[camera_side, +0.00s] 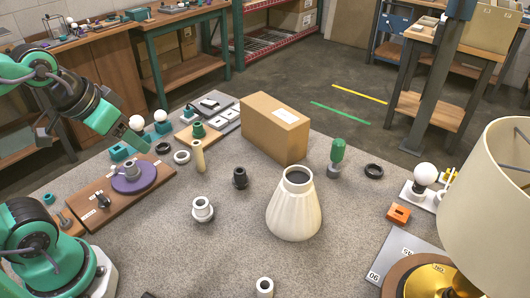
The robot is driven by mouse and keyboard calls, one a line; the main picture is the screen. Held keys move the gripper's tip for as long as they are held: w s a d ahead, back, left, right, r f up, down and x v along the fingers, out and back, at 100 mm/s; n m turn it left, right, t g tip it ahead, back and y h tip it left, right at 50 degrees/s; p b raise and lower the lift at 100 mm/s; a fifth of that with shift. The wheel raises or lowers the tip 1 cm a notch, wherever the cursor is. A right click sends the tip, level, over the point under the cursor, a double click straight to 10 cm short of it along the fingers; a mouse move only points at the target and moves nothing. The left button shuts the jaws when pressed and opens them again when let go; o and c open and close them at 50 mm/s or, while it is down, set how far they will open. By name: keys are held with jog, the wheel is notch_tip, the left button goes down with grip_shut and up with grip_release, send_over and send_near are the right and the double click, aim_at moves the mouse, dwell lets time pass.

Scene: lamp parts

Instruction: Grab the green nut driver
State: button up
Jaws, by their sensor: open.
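The green nut driver (337,151) appears to be the upright piece with a green handle and a grey lower part. It stands on the grey tabletop right of the cardboard box. My gripper (140,147) is at the upper left, above the far left part of the table near the wooden board. It is open, with nothing visible between its jaws, and is small and partly blurred into the arm. It is far to the left of the nut driver, with the box and several parts between them.
A cardboard box (262,132) stands between my gripper and the driver. A white fluted lamp body (294,210) stands in front of the driver. A black ring (374,171) lies right of it. A cream lampshade (490,200) fills the right edge. Open tabletop lies around the middle.

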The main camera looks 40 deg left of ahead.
jog(key=w, duration=0.1)
jog(key=m+t+h, duration=0.2)
jog(key=m, duration=0.3)
send_over(335, 143)
jog(key=s+a, duration=0.8)
jog(key=s, duration=0.1)
notch_tip(335, 143, down, 5)
jog(key=shift+m+h, duration=0.5)
jog(key=shift+m, duration=0.2)
jog(key=w+d+f, duration=0.4)
jog(key=f, duration=0.1)
jog(key=w+d+f, duration=0.2)
jog(key=shift+d+f, duration=0.15)
jog(key=shift+d, duration=0.15)
jog(key=shift+w+d+f, duration=0.15)
jog(key=shift+d+f, duration=0.05)
jog(key=shift+f, duration=0.05)
jog(key=shift+x, duration=1.3)
